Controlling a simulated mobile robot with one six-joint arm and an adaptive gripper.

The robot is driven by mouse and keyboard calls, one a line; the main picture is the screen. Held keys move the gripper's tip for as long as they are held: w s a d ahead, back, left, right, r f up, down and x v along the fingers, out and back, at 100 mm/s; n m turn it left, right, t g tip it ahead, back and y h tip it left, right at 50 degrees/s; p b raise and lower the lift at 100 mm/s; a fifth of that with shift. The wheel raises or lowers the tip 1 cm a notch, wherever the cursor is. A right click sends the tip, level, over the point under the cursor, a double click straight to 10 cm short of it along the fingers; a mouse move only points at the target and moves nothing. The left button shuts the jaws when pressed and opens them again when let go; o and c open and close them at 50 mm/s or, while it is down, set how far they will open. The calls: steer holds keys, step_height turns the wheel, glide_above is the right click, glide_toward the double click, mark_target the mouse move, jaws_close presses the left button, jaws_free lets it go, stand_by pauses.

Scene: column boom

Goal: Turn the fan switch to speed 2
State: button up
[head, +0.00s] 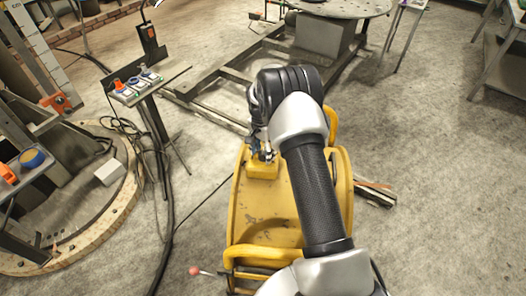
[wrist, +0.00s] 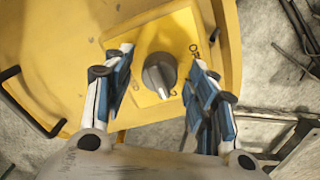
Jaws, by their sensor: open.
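The fan switch (wrist: 160,72) is a grey rotary knob on a yellow raised plate (wrist: 120,38), seen in the wrist view. Part of the word "OFF" shows to its upper right, and another mark, partly covered, shows near its lower right. I cannot tell which setting the knob points to. The yellow fan housing (head: 262,215) stands on the floor in the head view. My gripper (wrist: 158,85) is open, with one blue-padded finger on each side of the knob and a gap on both sides. In the head view my arm hides most of the gripper and the knob.
Cables run across the floor. A metal frame (head: 215,98) lies behind the fan. The floor at right is mostly clear.

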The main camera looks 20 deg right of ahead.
mark_target(262, 150)
steer(key=shift+r, duration=0.1)
step_height(262, 150, up, 12)
steer(key=shift+w+a, duration=0.15)
steer(key=shift+w, duration=0.1)
stand_by(0.5)
